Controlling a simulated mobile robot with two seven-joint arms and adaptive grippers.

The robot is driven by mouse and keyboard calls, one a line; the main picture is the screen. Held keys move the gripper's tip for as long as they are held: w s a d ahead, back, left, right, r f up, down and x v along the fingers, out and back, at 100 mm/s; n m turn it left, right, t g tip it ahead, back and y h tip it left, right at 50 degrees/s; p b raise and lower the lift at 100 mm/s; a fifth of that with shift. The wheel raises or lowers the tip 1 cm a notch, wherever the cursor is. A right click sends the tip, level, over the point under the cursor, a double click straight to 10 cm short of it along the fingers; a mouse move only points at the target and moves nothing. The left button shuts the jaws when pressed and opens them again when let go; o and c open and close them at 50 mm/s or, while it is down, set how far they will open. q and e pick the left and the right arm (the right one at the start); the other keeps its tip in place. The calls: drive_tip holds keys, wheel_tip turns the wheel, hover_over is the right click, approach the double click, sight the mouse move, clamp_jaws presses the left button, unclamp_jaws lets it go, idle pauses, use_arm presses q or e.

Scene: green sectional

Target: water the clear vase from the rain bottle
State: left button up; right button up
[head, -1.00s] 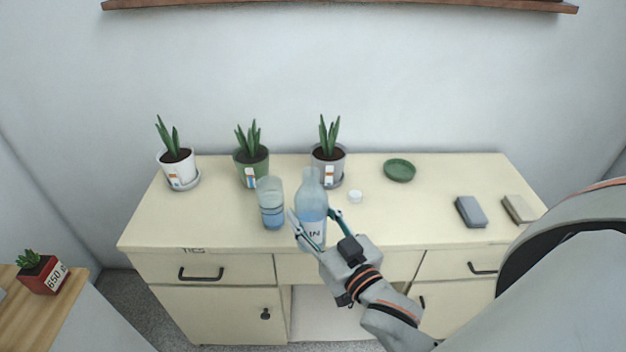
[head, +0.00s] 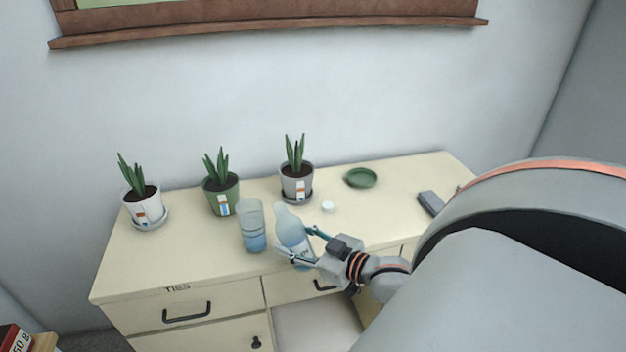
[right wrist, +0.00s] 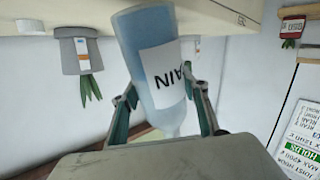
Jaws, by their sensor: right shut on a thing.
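The clear vase (head: 253,226) stands upright on the cabinet top, with blue water in its lower part. The rain bottle (head: 290,230) is translucent pale blue with a white label, just right of the vase. My right gripper (head: 302,246) is shut on the bottle. The bottle tilts, its neck leaning left toward the vase. In the right wrist view the bottle (right wrist: 150,50) appears upside down between the fingers (right wrist: 165,105), its label reading "AIN" in part. I cannot tell whether its base is off the surface. My left gripper is out of view.
Three potted plants, white (head: 143,207), green (head: 221,195) and grey (head: 296,185), stand along the back. A small white cap (head: 327,207), a green saucer (head: 361,177) and a grey block (head: 430,203) lie to the right. A drawer below is labelled "TIES" (head: 177,288).

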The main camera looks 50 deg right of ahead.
drive_tip(key=w+d+r+n+g+b, duration=0.1)
drive_tip(key=w+d+r+n, duration=0.15)
drive_tip(key=d, duration=0.35)
drive_tip(key=w+d+r+n+g, duration=0.1)
drive_tip(key=w+d+r, duration=0.1)
drive_tip(key=d+r, duration=0.3)
use_arm(q)
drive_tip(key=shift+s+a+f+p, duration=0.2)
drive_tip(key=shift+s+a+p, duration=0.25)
drive_tip(key=shift+p, duration=0.8)
use_arm(e)
drive_tip(key=shift+w+a+f+n+g+h, duration=0.2)
drive_tip(key=shift+w+a+n+g+h, duration=0.35)
drive_tip(key=shift+a+g+h, duration=0.15)
drive_tip(key=shift+w+a+f+n+g+h, duration=0.2)
drive_tip(key=shift+w+a+n+g+h, duration=0.35)
drive_tip(key=shift+a+g, duration=0.15)
drive_tip(key=shift+w+a+f+n+g+h, duration=0.2)
drive_tip(key=shift+w+a+n+g+h, duration=0.35)
drive_tip(key=shift+g, duration=0.25)
